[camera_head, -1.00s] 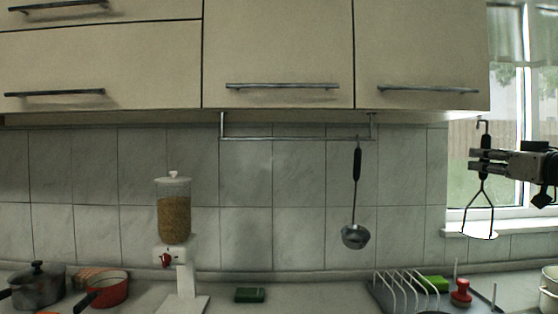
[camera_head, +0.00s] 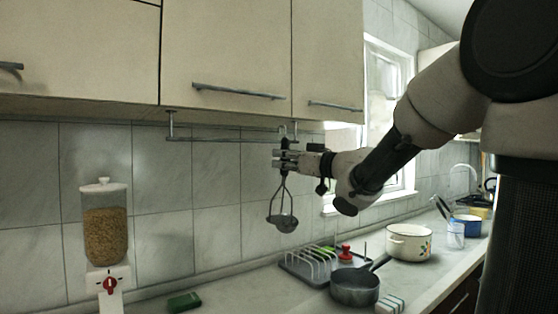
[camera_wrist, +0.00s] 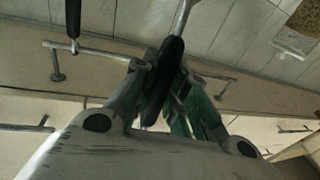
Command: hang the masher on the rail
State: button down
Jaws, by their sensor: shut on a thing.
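The masher (camera_head: 283,186) hangs upright in my gripper (camera_head: 279,158), its black handle between the fingers and its hook at the top. In the head view the hook overlaps the right part of the metal rail (camera_head: 215,139) under the cabinets; I cannot tell whether they touch. The ladle (camera_head: 288,225) is mostly hidden behind the masher there. In the wrist view the masher's black handle (camera_wrist: 166,82) is between the fingers of my gripper (camera_wrist: 162,70). The rail (camera_wrist: 98,52) runs behind, with the ladle's black handle (camera_wrist: 73,18) hanging on it to the left.
Cabinets (camera_head: 225,55) sit just above the rail. Below on the counter are a dish rack (camera_head: 308,262), a dark saucepan (camera_head: 355,287), a white pot (camera_head: 409,242) and a green sponge (camera_head: 184,302). A cereal dispenser (camera_head: 105,225) stands left. The rail's left part is free.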

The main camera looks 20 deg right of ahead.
dwell(0.4)
jog(key=w+a+f, duration=0.2)
jog(key=w+a, duration=0.2)
jog(key=w, duration=0.9)
jog(key=shift+w+a+f, duration=0.15)
dwell(1.2)
